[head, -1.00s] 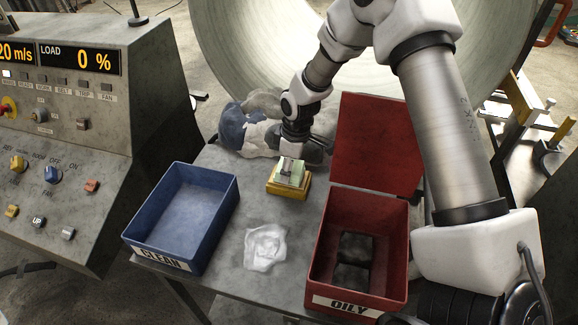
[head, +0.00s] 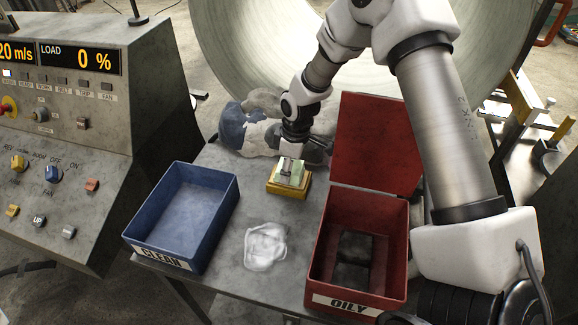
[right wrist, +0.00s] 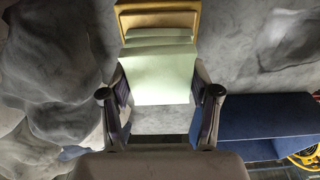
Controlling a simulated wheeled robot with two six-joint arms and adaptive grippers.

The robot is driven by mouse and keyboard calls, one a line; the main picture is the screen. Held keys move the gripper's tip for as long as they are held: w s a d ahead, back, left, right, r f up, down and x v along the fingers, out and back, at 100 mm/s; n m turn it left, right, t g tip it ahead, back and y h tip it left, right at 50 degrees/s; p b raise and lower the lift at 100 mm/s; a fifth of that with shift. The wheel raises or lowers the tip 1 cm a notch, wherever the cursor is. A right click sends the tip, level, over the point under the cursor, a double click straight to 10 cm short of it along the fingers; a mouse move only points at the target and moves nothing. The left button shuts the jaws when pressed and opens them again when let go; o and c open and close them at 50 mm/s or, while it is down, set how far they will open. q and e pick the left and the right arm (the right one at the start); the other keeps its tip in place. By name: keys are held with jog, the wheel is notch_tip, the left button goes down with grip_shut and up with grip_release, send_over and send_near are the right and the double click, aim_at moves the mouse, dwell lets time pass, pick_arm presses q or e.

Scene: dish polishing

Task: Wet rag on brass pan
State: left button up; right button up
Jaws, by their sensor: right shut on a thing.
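A pale green layered pad, which looks like folded cloth (head: 290,174), sits at a small yellow brass-coloured pan (head: 289,187) on the grey table. My right gripper (head: 291,160) reaches down from behind it. In the right wrist view the pad (right wrist: 160,75) lies between the two fingers of the gripper (right wrist: 160,100), which are shut on it. The yellow pan (right wrist: 158,18) shows beyond the pad there. I cannot tell whether the pad touches the pan. A crumpled white cloth (head: 265,246) lies flat on the table. My left gripper is not in view.
A blue bin marked CLEAN (head: 226,213) stands left, empty. A red bin marked OILY (head: 396,262), lid up, holds dark cloths. Grey and blue crumpled cloths (head: 240,128) lie at the back left. A large metal dish (head: 225,60) rises behind, a control console (head: 95,140) at left.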

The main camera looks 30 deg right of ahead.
dwell(0.4)
notch_tip(320, 180, up, 7)
jog(key=p, duration=0.6)
dwell(0.3)
dwell(0.4)
